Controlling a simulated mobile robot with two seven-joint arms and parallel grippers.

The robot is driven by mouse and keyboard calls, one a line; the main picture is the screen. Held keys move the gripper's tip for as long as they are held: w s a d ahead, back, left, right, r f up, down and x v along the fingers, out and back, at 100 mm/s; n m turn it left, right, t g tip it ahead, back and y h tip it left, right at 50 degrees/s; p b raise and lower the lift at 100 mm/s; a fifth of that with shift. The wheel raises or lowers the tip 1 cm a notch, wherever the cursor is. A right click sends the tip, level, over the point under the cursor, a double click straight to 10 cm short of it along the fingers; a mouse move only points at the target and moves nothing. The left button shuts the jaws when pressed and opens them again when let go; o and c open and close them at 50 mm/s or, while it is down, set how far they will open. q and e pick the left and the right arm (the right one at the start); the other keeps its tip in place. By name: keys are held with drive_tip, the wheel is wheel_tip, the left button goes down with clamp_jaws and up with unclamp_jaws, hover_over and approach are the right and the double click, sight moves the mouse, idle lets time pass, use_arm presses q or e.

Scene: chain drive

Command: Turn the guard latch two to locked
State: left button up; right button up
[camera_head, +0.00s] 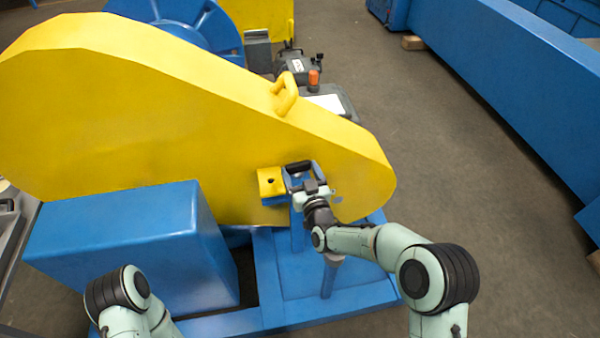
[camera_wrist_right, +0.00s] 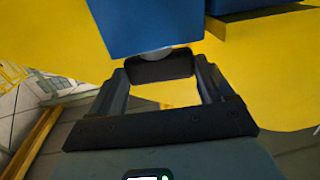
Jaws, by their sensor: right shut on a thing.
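The guard is a large yellow cover (camera_head: 150,115) with a yellow grab handle on its sloping top edge. A latch with a black handle (camera_head: 298,166) is at its lower right, beside a small yellow bracket (camera_head: 271,182). My right gripper (camera_head: 303,174) is shut on the black latch handle. In the right wrist view the black handle (camera_wrist_right: 160,68) lies between the two fingers of my right gripper (camera_wrist_right: 162,85), below a blue block. The latch's exact angle is hard to tell. My left arm shows at the bottom left, but its gripper is out of view.
A blue box (camera_head: 130,235) stands in front of the guard at the left, on a blue base frame (camera_head: 320,285). A grey unit with an orange knob (camera_head: 314,78) is behind the guard. A long blue beam (camera_head: 500,80) runs along the right, with bare floor between.

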drive_tip(key=n+g+y, duration=0.1)
drive_tip(key=n+y, duration=0.1)
drive_tip(key=d+n+g+y, duration=0.1)
drive_tip(key=g+y, duration=0.1)
drive_tip(key=y, duration=0.1)
drive_tip(key=w+n+g+y, duration=0.1)
drive_tip(key=n+y, duration=0.1)
drive_tip(key=shift+d+n+g, duration=0.15)
drive_tip(key=shift+n+g, duration=0.15)
drive_tip(key=shift+w+n+g+y, duration=0.15)
drive_tip(key=shift+n+g+y, duration=0.95)
drive_tip(key=shift+g, duration=0.45)
drive_tip(key=shift+w+n+g+y, duration=0.1)
drive_tip(key=shift+n+g+y, duration=1)
drive_tip(key=shift+g, duration=0.45)
drive_tip(key=shift+n+g, duration=0.4)
drive_tip(key=o, duration=0.9)
drive_tip(key=shift+o, duration=0.2)
drive_tip(key=shift+r, duration=0.1)
drive_tip(key=shift+m+t, duration=0.4)
drive_tip(key=shift+t, duration=0.2)
